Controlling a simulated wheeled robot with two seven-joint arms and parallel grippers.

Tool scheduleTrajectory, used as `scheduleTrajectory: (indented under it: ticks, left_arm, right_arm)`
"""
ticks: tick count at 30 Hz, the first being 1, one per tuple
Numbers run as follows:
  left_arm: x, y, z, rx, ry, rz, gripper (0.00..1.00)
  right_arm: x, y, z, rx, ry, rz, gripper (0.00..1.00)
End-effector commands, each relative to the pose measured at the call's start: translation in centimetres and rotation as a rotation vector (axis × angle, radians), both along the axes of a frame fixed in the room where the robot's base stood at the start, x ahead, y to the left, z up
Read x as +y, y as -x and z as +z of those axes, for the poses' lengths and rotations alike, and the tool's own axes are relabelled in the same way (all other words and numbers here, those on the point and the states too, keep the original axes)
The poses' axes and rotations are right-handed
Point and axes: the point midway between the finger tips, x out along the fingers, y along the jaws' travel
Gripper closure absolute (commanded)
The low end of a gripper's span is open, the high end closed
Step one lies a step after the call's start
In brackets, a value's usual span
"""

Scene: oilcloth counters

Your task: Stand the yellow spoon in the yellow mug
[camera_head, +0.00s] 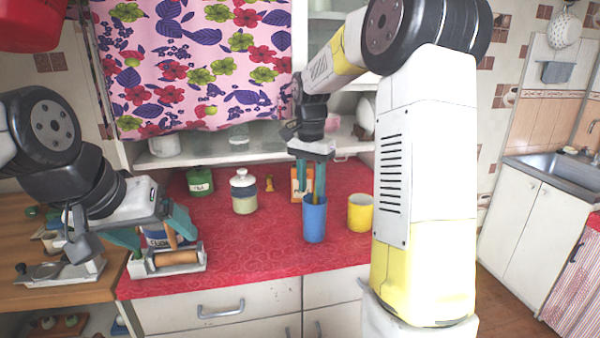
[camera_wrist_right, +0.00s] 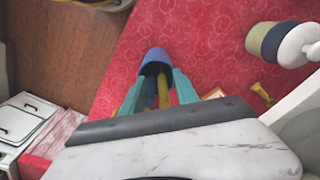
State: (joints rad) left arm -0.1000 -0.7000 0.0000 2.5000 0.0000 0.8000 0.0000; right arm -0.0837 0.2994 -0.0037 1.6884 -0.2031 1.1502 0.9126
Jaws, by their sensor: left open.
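The yellow mug (camera_head: 360,213) stands upright on the red counter, just right of a blue cup (camera_head: 314,222). The blue cup (camera_wrist_right: 156,58) also shows in the right wrist view. A yellow spoon (camera_wrist_right: 163,92) stands in the blue cup, its handle sticking up between my right fingers. My right gripper (camera_head: 312,190) points down over the blue cup. Its teal fingers look apart, one on each side of the handle; contact is not clear. My left gripper (camera_head: 155,236) is open at the counter's left end, near a wooden rolling pin (camera_head: 177,257) on a grey holder.
A white-lidded canister (camera_head: 244,192), a green jar (camera_head: 200,182), a small yellow item (camera_head: 269,184) and an orange box (camera_head: 297,184) stand further back. The red counter (camera_head: 265,245) is clear in front of the canister. A sink (camera_head: 555,168) is at the far right.

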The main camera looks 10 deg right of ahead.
Motion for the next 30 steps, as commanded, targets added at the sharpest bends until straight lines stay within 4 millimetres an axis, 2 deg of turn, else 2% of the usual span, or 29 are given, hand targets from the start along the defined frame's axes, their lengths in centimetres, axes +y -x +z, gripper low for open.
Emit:
scheduleTrajectory:
  ticks: [5,15,19,23,26,30]
  left_arm:
    - [0.0,0.0,0.0,0.0,0.0,0.0,0.18]
    - [0.0,0.0,0.0,0.0,0.0,0.0,0.18]
    - [0.0,0.0,0.0,0.0,0.0,0.0,0.18]
    - [0.0,0.0,0.0,0.0,0.0,0.0,0.18]
    - [0.0,0.0,0.0,0.0,0.0,0.0,0.18]
    - [0.0,0.0,0.0,0.0,0.0,0.0,0.18]
  right_arm:
    - [0.0,-0.1,2.6,-0.004,0.0,0.0,0.64]
    - [0.2,0.1,10.0,-0.005,-0.001,0.0,0.64]
    - [0.3,0.2,11.8,-0.003,0.0,0.0,0.64]
    - [0.3,0.4,12.8,-0.003,-0.001,0.004,0.64]
    - [0.2,1.6,13.4,-0.026,-0.012,0.04,0.64]
    - [0.1,5.6,14.0,-0.108,-0.04,0.175,0.64]
